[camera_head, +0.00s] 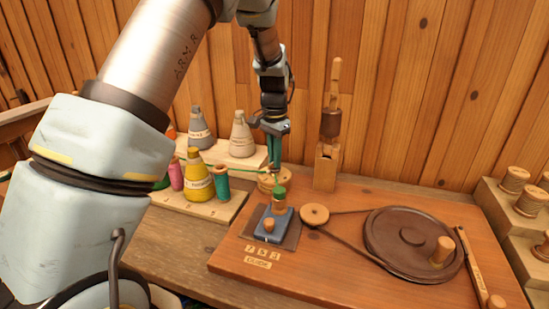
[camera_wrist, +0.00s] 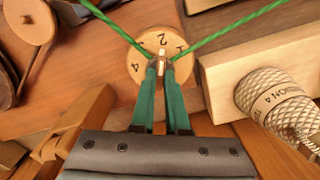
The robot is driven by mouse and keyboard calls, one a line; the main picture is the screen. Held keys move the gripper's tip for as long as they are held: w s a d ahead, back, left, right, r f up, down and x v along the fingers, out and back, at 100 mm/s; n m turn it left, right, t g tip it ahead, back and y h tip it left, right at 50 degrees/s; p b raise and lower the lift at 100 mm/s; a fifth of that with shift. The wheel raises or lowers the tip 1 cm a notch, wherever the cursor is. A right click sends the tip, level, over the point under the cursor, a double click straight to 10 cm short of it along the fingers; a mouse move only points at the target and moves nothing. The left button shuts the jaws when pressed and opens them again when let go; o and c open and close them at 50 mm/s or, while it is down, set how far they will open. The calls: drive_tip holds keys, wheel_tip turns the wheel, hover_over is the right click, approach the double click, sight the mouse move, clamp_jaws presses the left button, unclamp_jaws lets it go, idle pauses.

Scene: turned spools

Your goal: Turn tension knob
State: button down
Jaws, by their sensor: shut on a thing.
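The tension knob is a round pale wooden dial (camera_wrist: 138,68) with dark numbers, 2 and 4 among them, on its face. It has a small raised grip at its middle. My gripper (camera_wrist: 162,64) has its green fingers closed on that raised grip. In the head view my gripper (camera_head: 274,166) points down at the dial (camera_head: 265,184), which is partly hidden behind the fingers and thread. A taut green thread (camera_wrist: 235,29) runs to both sides of the dial, close to the fingertips.
A twine cone (camera_wrist: 270,92), its label ending "ION 4", stands on a pale block beside the dial. A blue block with a green-topped spool (camera_head: 279,194) stands in front. A large brown wheel (camera_head: 395,240) with a belt lies right. Thread cones (camera_head: 195,172) stand left.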

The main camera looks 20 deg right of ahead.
drive_tip(key=shift+n, duration=0.3)
drive_tip(key=n+p, duration=0.1)
drive_tip(key=n, duration=0.3)
drive_tip(key=shift+n, duration=0.3)
drive_tip(key=n+p, duration=0.1)
drive_tip(key=n, duration=0.3)
drive_tip(key=shift+n, duration=0.3)
drive_tip(key=n+p, duration=0.2)
drive_tip(key=n, duration=0.3)
drive_tip(key=n+p, duration=0.1)
drive_tip(key=n, duration=0.4)
drive_tip(key=shift+p, duration=0.4)
drive_tip(key=c, duration=0.9)
unclamp_jaws()
